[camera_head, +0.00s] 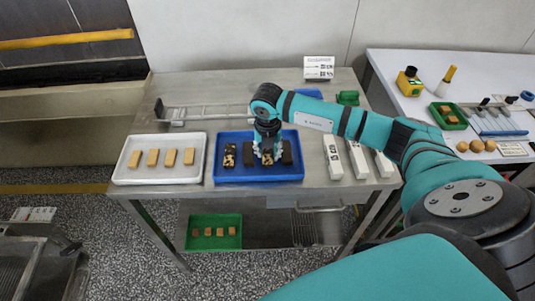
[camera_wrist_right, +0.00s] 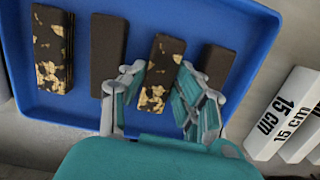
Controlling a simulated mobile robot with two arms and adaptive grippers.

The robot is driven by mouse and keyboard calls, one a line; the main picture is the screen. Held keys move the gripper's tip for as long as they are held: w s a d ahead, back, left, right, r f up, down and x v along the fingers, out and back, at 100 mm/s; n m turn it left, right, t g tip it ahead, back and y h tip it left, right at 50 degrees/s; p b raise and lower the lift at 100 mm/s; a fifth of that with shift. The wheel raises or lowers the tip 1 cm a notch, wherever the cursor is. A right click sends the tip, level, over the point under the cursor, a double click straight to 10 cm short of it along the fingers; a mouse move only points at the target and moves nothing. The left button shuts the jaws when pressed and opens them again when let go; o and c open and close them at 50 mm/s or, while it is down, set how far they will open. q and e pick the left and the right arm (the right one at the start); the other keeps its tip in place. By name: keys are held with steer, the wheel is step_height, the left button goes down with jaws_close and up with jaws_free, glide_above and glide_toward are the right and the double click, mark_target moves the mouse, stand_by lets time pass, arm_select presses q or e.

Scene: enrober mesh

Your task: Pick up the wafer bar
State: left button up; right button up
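The blue tray (camera_head: 232,182) on the steel table holds dark bars side by side. Two are dark with gold flecks: one at the left (camera_wrist_right: 52,50) and one third from the left (camera_wrist_right: 160,68). Two are plain dark bars (camera_wrist_right: 107,52) (camera_wrist_right: 217,66). The pictures do not show which is the wafer bar. Pale tan bars (camera_head: 152,157) lie in the white tray (camera_head: 125,172). My right gripper (camera_wrist_right: 160,78) is open, pointing down, with its fingers on either side of the third bar, which shows gold flecks. My left gripper is out of view.
White blocks marked 15 CM (camera_wrist_right: 285,115) stand right of the blue tray. A metal rail (camera_head: 205,112) and a small sign (camera_head: 319,68) are behind the trays. A green tray (camera_head: 213,243) with small bars sits on the lower shelf.

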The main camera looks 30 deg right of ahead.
steer(key=c, duration=0.3)
steer(key=shift+r, duration=0.15)
